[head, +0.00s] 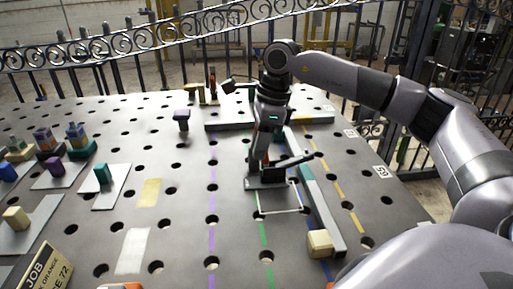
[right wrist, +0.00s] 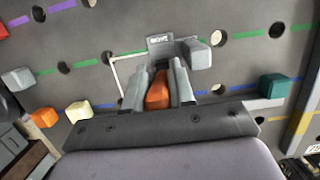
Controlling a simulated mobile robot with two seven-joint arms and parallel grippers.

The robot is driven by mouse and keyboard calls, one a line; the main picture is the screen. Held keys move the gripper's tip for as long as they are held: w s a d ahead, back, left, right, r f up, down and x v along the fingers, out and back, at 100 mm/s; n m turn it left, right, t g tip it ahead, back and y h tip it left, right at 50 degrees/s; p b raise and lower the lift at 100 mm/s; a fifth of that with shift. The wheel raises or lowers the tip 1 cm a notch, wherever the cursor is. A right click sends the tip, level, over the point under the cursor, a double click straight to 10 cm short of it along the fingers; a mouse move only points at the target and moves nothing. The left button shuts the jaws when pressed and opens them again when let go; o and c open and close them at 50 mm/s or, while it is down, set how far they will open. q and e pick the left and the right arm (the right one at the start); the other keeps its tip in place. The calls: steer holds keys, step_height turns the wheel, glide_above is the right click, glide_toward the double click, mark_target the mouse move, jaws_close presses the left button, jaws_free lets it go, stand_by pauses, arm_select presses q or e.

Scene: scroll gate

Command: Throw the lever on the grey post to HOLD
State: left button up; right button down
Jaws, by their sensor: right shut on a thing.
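My right gripper (head: 262,158) reaches down over a small dark base plate (head: 268,184) near the middle of the table. In the right wrist view its two grey fingers (right wrist: 160,90) are closed on an orange lever grip (right wrist: 157,92). The plate's label (right wrist: 159,41) is just beyond the fingertips, too small to read surely. A grey block-like part (right wrist: 198,53), perhaps the post, stands beside the plate at the right finger. In the head view my gripper hides most of the post and lever, so the lever's setting cannot be told. My left gripper is not in view.
A long grey bar (head: 325,215) and a cream block (head: 319,243) lie to the right of the plate. Another bar (head: 230,125) lies behind. Blocks on pads (head: 102,175) and a job card (head: 47,268) are at left. An ornate railing (head: 150,50) stands behind the table.

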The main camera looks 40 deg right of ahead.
steer(key=shift+r, duration=0.1)
stand_by(0.3)
steer(key=c, duration=1)
jaws_free()
steer(key=shift+c, duration=0.2)
steer(key=shift+v, duration=3.55)
